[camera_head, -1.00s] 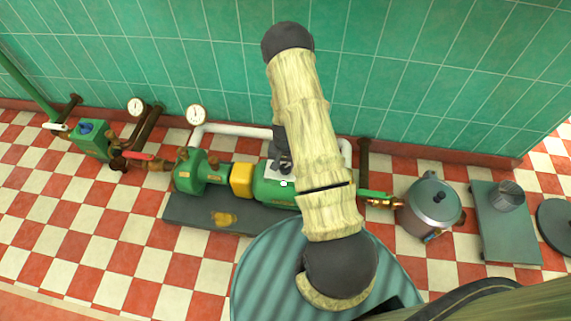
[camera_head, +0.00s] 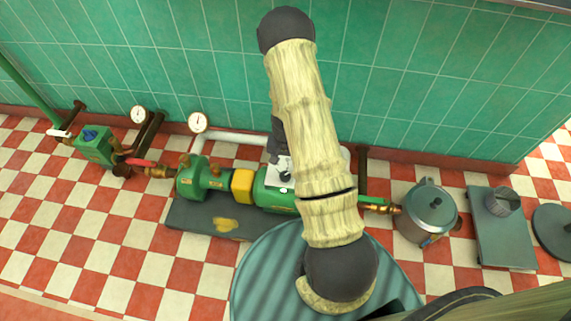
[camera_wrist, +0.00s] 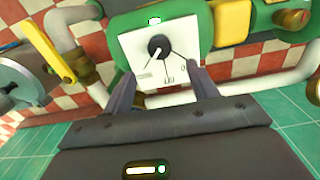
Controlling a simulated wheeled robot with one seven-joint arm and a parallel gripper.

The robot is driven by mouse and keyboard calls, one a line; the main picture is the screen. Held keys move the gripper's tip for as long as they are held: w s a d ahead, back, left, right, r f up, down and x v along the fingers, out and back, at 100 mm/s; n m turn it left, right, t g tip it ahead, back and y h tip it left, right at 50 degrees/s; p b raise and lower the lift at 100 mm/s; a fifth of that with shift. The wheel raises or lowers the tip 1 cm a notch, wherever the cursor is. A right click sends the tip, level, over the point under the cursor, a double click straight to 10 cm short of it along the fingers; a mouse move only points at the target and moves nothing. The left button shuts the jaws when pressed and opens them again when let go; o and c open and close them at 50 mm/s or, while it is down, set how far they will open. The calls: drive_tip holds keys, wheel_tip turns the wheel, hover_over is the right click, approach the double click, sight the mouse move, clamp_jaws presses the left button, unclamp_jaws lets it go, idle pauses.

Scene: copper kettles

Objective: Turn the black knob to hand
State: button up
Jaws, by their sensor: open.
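The black knob (camera_wrist: 158,46) sits on a white square plate (camera_wrist: 128,45) with dark markings, on the green pump housing. The markings appear upside down in the wrist view; a "0" shows at right, and the other labels are too small to read. A pale pointer line on the knob slants to the lower left. My gripper (camera_wrist: 160,75) is open and empty, its two fingers apart just short of the knob, not touching it. In the head view the knob (camera_head: 285,176) and plate (camera_head: 273,184) show beside my arm, which hides the fingers.
The green pump (camera_head: 193,180) stands on a dark base (camera_head: 190,216), with a yellow coupling (camera_head: 243,184) and a white pipe (camera_head: 230,141) behind. A steel pot (camera_head: 422,214) stands at right. The tiled wall (camera_head: 420,90) rises close behind.

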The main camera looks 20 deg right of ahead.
wheel_tip(320, 180, up, 9)
drive_tip(key=p, duration=0.2)
drive_tip(key=shift+p, duration=0.35)
drive_tip(key=s+a+r+n+t, duration=0.1)
drive_tip(key=s+a+r+n, duration=0.4)
drive_tip(key=r, duration=0.6)
drive_tip(key=s+a+r+n+t, duration=0.2)
drive_tip(key=s+a+r, duration=0.3)
drive_tip(key=s+r, duration=0.45)
wheel_tip(320, 180, up, 36)
drive_tip(key=w+p, duration=0.1)
drive_tip(key=p, duration=3.3)
drive_tip(key=shift+w, duration=0.4)
drive_tip(key=shift+d, duration=0.1)
drive_tip(key=shift+c, duration=0.2)
